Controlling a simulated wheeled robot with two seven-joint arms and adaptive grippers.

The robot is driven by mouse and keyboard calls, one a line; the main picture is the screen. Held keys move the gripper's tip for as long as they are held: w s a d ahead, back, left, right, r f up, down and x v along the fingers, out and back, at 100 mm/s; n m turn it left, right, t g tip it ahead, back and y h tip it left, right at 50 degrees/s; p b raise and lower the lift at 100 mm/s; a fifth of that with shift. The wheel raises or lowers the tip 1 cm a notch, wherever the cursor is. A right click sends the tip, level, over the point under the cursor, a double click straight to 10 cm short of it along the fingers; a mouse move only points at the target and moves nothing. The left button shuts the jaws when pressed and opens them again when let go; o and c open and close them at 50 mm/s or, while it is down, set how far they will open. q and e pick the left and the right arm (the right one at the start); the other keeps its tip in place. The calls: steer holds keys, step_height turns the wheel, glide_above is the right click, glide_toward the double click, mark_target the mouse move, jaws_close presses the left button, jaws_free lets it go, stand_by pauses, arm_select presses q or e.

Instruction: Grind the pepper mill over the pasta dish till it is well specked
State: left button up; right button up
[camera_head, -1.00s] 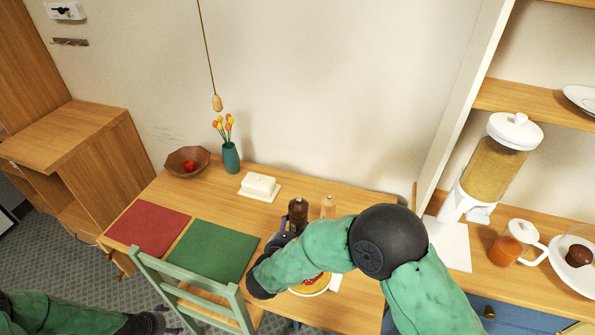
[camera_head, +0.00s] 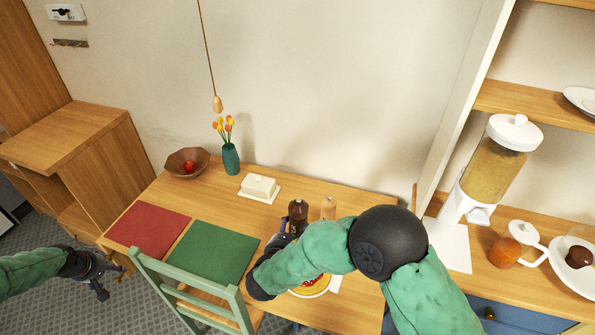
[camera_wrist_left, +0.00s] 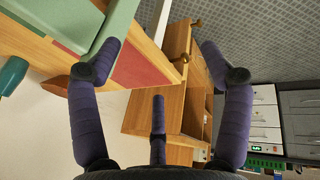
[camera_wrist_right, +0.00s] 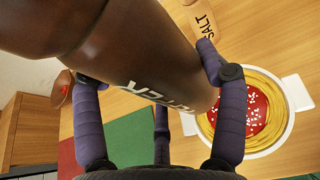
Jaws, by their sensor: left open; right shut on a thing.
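The dark brown pepper mill (camera_head: 297,212) shows its top above my right forearm in the head view. In the right wrist view the mill (camera_wrist_right: 150,50) crosses the picture at a slant, its lettering partly hidden. My right gripper (camera_wrist_right: 141,65) is shut around it. The white pasta dish (camera_wrist_right: 289,95) holds yellow pasta and red sauce with white bits, just beyond the mill's end. In the head view my arm covers much of the dish (camera_head: 318,290). My left gripper (camera_head: 112,280) is open and empty, left of the table, and shows in the left wrist view (camera_wrist_left: 157,50).
A pale wooden salt mill (camera_head: 328,207) stands beside the pepper mill. A butter dish (camera_head: 259,187), a vase (camera_head: 230,158) and a bowl (camera_head: 187,162) stand at the back. A green chair (camera_head: 190,280) stands at the front. Green (camera_head: 210,250) and red (camera_head: 147,228) mats lie flat.

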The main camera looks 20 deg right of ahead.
arm_select(q)
steer(key=w+d+r+n+g+h, duration=0.1)
steer(key=w+d+r, duration=0.3)
steer(key=d, duration=0.6)
steer(key=w+d+r+n+g, duration=0.1)
steer(key=w+d+r, duration=0.1)
steer(key=d+r, duration=0.6)
steer(key=w+d+r+n+h, duration=0.1)
steer(key=w+d+r, duration=0.2)
steer(key=d, duration=0.9)
step_height(320, 180, up, 18)
steer(key=n+g+y, duration=0.2)
steer(key=n+g, duration=0.1)
steer(key=n, duration=0.1)
glide_above(298, 200)
steer(key=shift+w+a+f, duration=0.1)
steer(key=shift+w+f, duration=0.1)
steer(key=shift+s, duration=0.15)
steer(key=shift+f, duration=0.35)
step_height(298, 200, down, 11)
steer(key=shift+f, duration=0.1)
